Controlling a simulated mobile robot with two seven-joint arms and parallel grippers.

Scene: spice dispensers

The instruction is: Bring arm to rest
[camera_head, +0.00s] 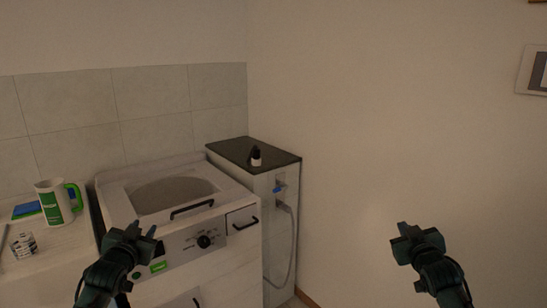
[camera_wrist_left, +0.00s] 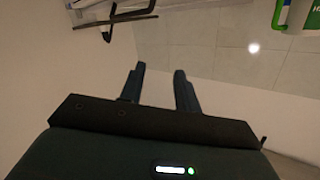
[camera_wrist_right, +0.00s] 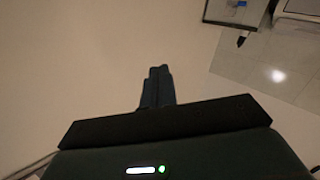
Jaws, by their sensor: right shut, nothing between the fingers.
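My left gripper (camera_head: 142,233) is in front of the washing machine in the head view. In the left wrist view its two fingers (camera_wrist_left: 160,85) stand apart with nothing between them, so it is open and empty. My right gripper (camera_head: 406,230) is held up in front of the bare wall, at the right of the head view. In the right wrist view its fingers (camera_wrist_right: 158,80) are together, and it is shut and empty. Neither gripper visibly touches anything.
The washing machine (camera_head: 232,205) stands at the centre left. A narrow cabinet (camera_head: 285,178) beside it carries a small dark and white bottle (camera_head: 256,158). The right side before the wall looks free.

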